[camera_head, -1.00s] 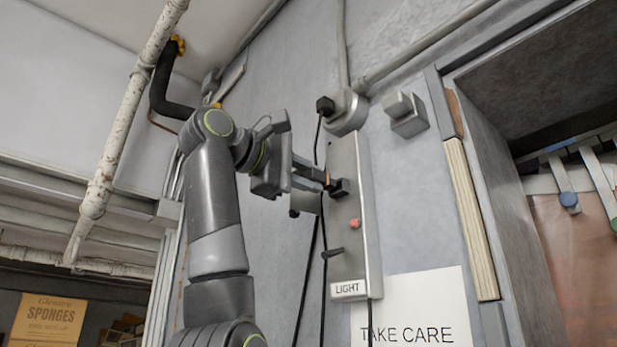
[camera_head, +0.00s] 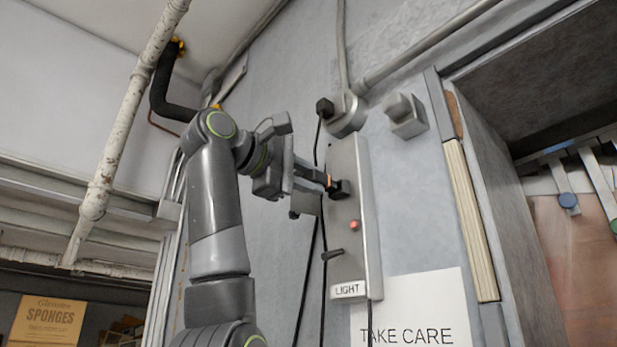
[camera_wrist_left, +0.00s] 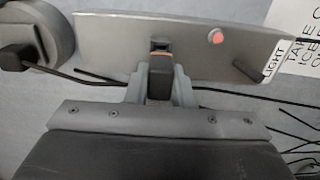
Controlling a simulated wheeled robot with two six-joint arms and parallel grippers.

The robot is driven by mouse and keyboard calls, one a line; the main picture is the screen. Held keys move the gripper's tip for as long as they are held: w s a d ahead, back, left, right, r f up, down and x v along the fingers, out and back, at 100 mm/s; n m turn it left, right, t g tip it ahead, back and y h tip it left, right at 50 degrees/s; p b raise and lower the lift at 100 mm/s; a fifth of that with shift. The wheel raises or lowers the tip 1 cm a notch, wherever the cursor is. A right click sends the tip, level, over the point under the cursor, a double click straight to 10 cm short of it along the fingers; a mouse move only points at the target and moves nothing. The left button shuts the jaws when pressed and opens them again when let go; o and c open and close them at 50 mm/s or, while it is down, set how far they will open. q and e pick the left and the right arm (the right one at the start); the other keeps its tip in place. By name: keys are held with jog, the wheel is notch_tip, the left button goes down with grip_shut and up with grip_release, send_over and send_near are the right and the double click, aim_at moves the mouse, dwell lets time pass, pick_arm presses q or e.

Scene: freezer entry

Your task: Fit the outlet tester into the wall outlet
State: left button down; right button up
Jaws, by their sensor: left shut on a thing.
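My left gripper (camera_head: 322,182) is shut on the outlet tester (camera_wrist_left: 159,80), a small dark block with an orange band. In the head view the tester (camera_head: 329,180) shows only as a bit of dark and orange at the fingertips. The wall outlet (camera_head: 342,189) is a black block on the face of the grey metal panel. In the left wrist view the outlet (camera_wrist_left: 160,43) lies straight ahead of the tester, whose orange end meets it or is very close. I cannot tell how deep it sits. My right gripper is not in view.
The panel (camera_head: 346,265) carries a red button or lamp (camera_head: 353,225), a dark lever (camera_head: 332,254) and a LIGHT label. A black plug (camera_head: 325,107) with a cable sits at the round box above. Black cables hang beside the panel. A grey box (camera_head: 405,116) is to the right.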

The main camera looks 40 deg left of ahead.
aim_at(323, 184)
pick_arm(q)
jog(key=shift+w+d, duration=0.1)
jog(key=shift+w, duration=1.1)
jog(key=c, duration=1.7)
grip_release()
jog(key=o, duration=0.5)
jog(key=shift+w, duration=0.35)
jog(key=o, duration=0.6)
jog(key=shift+s, duration=0.2)
jog(key=shift+s+a+b, duration=0.15)
jog(key=shift+s+b, duration=0.25)
jog(key=shift+s, duration=1.35)
jog(key=shift+s+a+b, duration=0.15)
jog(key=shift+s+b, duration=0.25)
jog(key=shift+s, duration=1.35)
